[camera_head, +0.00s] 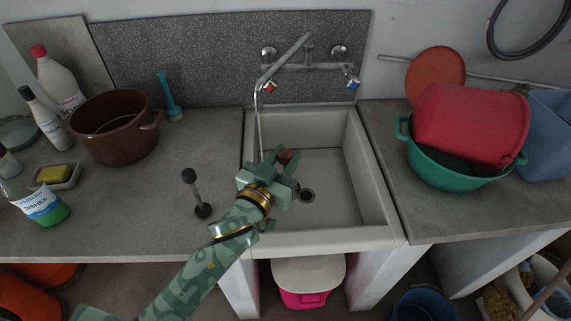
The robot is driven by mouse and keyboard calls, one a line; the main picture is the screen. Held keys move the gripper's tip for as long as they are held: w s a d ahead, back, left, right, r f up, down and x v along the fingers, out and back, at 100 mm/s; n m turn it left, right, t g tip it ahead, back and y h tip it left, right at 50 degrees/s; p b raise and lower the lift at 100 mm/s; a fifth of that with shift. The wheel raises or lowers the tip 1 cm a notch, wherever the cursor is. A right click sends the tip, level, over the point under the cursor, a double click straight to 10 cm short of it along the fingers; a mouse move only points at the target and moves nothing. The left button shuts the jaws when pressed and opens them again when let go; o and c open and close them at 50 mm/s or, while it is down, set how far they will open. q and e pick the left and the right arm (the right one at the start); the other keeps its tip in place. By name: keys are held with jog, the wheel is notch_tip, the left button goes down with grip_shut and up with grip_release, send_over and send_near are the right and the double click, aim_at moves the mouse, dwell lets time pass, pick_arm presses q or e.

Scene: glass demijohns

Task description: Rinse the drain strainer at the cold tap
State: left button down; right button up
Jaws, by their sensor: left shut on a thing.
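My left gripper (283,163) is over the sink (376,190), shut on a small reddish-brown thing (286,156), likely the drain strainer. The fingers hide much of it. The tap (292,60) on the back wall has its spout over the left part of the sink. A thin stream of water (259,128) falls from it, just left of the gripper. Whether the water touches the held thing I cannot tell. A red-marked handle (271,87) and a blue-marked handle (351,82) show on the tap. The drain hole (307,195) is dark. My right gripper is out of view.
A green basin (452,178) with a red tub (470,125) fills the right counter. The sink's right side is free.

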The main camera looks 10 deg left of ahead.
pick_arm(q)
jog(key=w+a+f+b, duration=0.2)
jog(key=w+a, duration=0.4)
jog(key=w, duration=0.3)
jog(key=shift+w+a, duration=0.2)
jog(key=shift+a, duration=0.2)
jog(key=shift+d+f, duration=0.1)
dwell(0.3)
jog(key=shift+w+d, duration=0.3)
jog(key=shift+d, duration=0.15)
jog(key=shift+a, duration=0.1)
jog(key=shift+s+a, duration=0.35)
jog(key=shift+a, duration=0.1)
jog(key=shift+d, duration=0.1)
